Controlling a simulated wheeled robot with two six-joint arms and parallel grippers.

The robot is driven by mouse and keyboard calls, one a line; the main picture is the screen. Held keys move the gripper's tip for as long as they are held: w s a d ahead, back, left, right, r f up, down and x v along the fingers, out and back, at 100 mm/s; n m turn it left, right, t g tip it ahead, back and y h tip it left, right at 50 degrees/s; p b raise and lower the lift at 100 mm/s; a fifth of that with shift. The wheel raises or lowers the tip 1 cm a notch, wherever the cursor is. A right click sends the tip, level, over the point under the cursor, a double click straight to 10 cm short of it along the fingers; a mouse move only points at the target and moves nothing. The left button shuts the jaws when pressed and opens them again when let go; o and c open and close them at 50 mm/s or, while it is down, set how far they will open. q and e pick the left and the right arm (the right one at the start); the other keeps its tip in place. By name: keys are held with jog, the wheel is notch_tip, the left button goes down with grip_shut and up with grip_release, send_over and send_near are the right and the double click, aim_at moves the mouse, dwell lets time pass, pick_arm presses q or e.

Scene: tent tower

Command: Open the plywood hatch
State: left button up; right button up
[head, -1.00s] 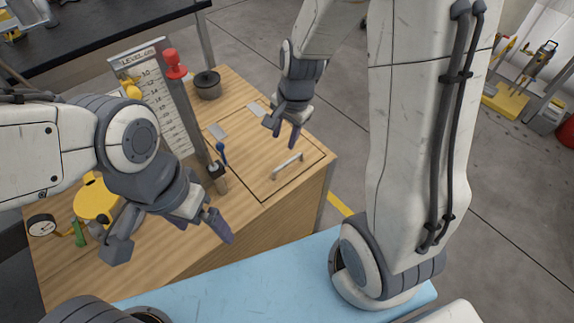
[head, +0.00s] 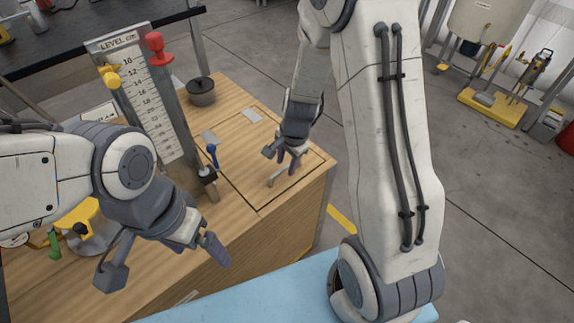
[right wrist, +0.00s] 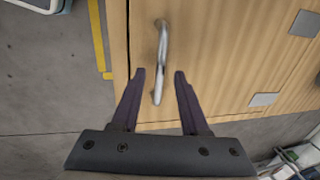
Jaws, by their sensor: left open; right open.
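The plywood hatch (head: 250,160) lies flat and flush in the top of the wooden bench, outlined by a dark seam. Its metal bar handle (head: 277,177) is near the front right edge, partly hidden by my right gripper (head: 281,159). In the right wrist view the handle (right wrist: 161,50) runs lengthwise, with its near end between the open fingers of my right gripper (right wrist: 160,73). No finger is seen clamped on it. My left gripper (head: 165,264) is open and empty over the front left of the bench, away from the hatch.
Left of the hatch stand a level gauge board (head: 140,85) with red and yellow knobs and a blue-handled lever (head: 212,155). A dark pot (head: 201,92) sits behind. Two metal plates, likely hinges, lie along the hatch's back edge. A blue surface (head: 240,295) is in front.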

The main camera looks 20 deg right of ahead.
grip_shut()
jog(key=shift+w, duration=0.1)
dwell(1.4)
